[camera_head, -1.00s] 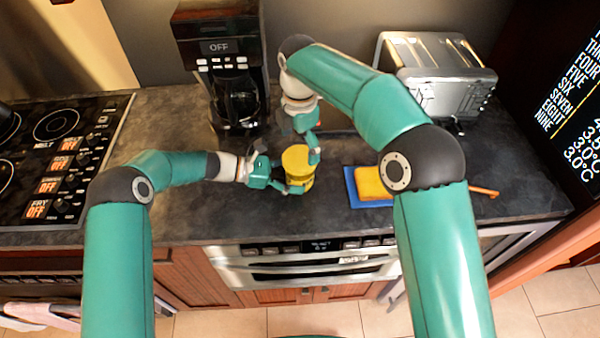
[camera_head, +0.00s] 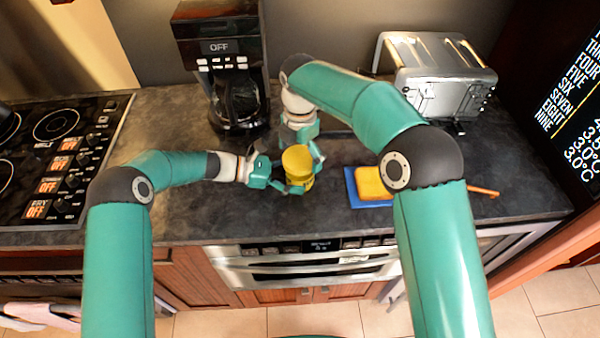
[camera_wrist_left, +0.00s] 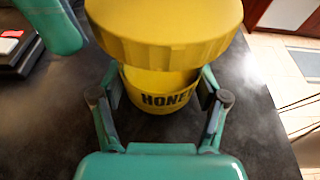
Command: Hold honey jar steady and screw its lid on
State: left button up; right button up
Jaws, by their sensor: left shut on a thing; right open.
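The yellow honey jar (camera_head: 300,182) stands upright on the dark counter, with its label partly readable in the left wrist view (camera_wrist_left: 165,101). My left gripper (camera_head: 284,183) is shut on the jar, a finger on each side, as the left wrist view also shows (camera_wrist_left: 160,92). The yellow lid (camera_head: 296,157) is above the jar's mouth and fills the top of the left wrist view (camera_wrist_left: 170,35). A yellow band shows under it; I cannot tell whether the lid touches the jar. My right gripper (camera_head: 310,147) is open around the lid from behind; its far finger is partly hidden.
A coffee maker (camera_head: 236,95) stands behind to the left, and a toaster (camera_head: 440,75) at the back right. A yellow sponge (camera_head: 373,182) lies on a blue tray (camera_head: 351,188) right of the jar. The stove (camera_head: 60,150) is at the left. The counter before the jar is clear.

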jog(key=n, duration=0.6)
jog(key=shift+n, duration=0.4)
jog(key=c, duration=1.1)
jog(key=m, duration=0.6)
jog(key=shift+m, duration=0.4)
jog(key=m, duration=0.7)
jog(key=shift+m, duration=0.4)
jog(key=o, duration=1.1)
jog(key=shift+r, duration=0.1)
